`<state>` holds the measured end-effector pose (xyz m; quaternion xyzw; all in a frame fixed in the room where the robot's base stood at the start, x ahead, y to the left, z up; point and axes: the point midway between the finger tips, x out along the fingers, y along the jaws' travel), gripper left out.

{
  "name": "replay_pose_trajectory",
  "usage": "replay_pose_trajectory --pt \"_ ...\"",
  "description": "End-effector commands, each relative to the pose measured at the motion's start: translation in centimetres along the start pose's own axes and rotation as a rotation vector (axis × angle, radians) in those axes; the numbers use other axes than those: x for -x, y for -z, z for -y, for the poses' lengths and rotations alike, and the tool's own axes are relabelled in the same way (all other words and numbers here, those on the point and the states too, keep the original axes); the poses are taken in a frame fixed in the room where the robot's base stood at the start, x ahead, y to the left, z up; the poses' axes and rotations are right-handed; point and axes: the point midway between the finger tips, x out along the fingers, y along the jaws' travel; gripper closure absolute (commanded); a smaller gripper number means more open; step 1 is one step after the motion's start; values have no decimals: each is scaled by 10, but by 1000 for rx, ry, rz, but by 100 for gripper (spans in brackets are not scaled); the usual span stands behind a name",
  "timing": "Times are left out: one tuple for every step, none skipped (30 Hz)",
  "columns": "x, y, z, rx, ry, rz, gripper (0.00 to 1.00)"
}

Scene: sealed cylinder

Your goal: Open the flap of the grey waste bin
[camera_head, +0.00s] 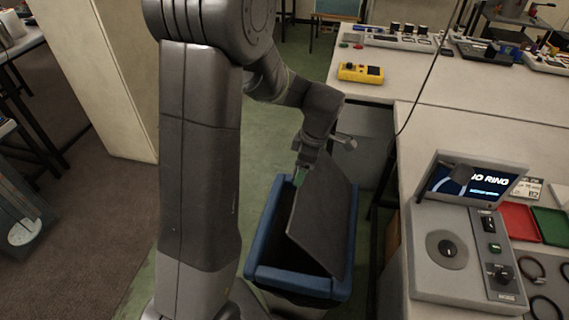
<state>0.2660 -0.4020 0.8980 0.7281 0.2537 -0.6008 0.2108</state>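The waste bin has a blue rim (295,284) and stands on the floor between my arm and the bench. Its dark grey flap (325,215) is tilted steeply up, and a dark opening shows beneath it on the left. My gripper (301,178) is at the far upper-left edge of the flap, pointing down over the bin. It looks very close to the flap; I cannot tell whether it touches. A small green patch shows at the fingertips. The fingers are too small and partly hidden to tell whether they are open or shut.
A light bench (480,115) runs along the right, close to the bin. On it are a grey console with a screen (468,250), a yellow device (360,72), and red and green trays. A beige cabinet (95,75) stands at left.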

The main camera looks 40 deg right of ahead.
Motion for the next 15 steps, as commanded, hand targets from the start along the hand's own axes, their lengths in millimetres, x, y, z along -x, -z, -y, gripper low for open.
replay_pose_trajectory --pt "12 -11 -1 -10 -5 -35 68" --pt "16 -16 -1 -10 -5 -58 68" --pt "21 -24 -1 -9 -6 -88 68" --pt "24 -29 -1 -9 -4 -110 68" --pt "28 -34 -1 -9 -5 -132 68" --pt "32 -41 -1 -8 -4 -159 68" --pt "35 -46 -1 -6 -5 -178 69" --pt "37 -51 -1 -6 -5 -198 69" --pt "41 -58 -1 -5 -4 -222 69" --pt "43 -62 -1 -4 -3 -241 69" --pt "45 -66 -1 -4 -4 -257 69" --pt "48 -72 -1 -2 -3 -278 69" --pt "50 -76 -1 -2 -3 -288 69" --pt "52 -79 -1 -1 -2 -284 68" --pt "54 -84 -1 1 -1 -283 68"
